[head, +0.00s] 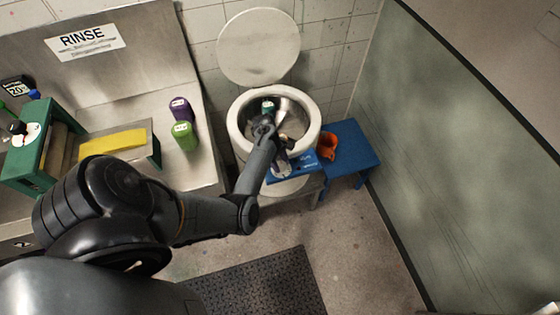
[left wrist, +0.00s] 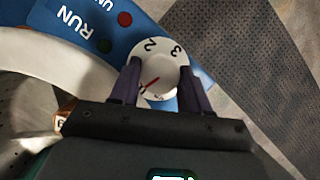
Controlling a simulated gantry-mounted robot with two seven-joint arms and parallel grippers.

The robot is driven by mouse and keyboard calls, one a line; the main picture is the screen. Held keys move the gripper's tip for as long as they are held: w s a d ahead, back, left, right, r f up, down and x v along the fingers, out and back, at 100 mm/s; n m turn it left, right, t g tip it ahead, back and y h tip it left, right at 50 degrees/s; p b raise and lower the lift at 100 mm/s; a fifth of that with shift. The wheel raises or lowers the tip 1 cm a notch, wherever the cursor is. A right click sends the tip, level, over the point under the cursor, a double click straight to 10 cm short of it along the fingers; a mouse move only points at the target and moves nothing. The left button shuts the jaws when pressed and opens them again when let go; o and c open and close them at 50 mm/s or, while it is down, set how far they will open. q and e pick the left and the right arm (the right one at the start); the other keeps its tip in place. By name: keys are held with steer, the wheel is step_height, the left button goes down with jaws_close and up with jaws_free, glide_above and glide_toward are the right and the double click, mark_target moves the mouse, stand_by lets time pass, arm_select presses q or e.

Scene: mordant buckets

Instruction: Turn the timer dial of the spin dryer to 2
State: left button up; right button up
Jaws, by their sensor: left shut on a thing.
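The spin dryer is a round white tub (head: 234,122) with a raised lid (head: 258,48) and a blue control panel (head: 305,163) at its front. The timer dial (head: 282,173) is a white round knob on that panel. In the left wrist view the dial (left wrist: 165,60) shows a 2 at upper left and a 3 at upper right. A red line on it slants toward the lower left, away from the 2; the mark beside its end is partly hidden by a finger. My left gripper (left wrist: 160,85) is shut on the dial, one dark finger on each side. My right gripper is out of view.
A blue stool (head: 352,150) with an orange cup (head: 328,146) stands right of the dryer. Purple (head: 181,109) and green (head: 184,135) bottles stand on the steel counter at left.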

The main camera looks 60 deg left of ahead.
arm_select(q)
steer(key=m+g+p, duration=0.1)
steer(key=m+p, duration=0.1)
steer(key=m, duration=0.1)
steer(key=shift+r+m, duration=0.15)
steer(key=shift+m, duration=0.25)
steer(key=m+g+p, duration=0.1)
steer(key=m+g, duration=0.1)
steer(key=m, duration=0.3)
steer(key=shift+w, duration=0.2)
steer(key=m+g+y, duration=0.1)
steer(key=m, duration=0.2)
steer(key=m+g+p, duration=0.1)
steer(key=m, duration=0.2)
steer(key=shift+w+m+y+p, duration=0.1)
steer(key=shift+m+y+p, duration=0.2)
steer(key=shift+y, duration=0.1)
steer(key=m+y, duration=0.1)
steer(key=m, duration=0.1)
steer(key=m+g+y+p, duration=0.1)
steer(key=m, duration=0.2)
steer(key=shift+d+f+m, duration=0.2)
steer(key=shift+m, duration=0.1)
steer(key=shift+w, duration=0.1)
steer(key=o, duration=0.7)
steer(key=shift+o, duration=0.2)
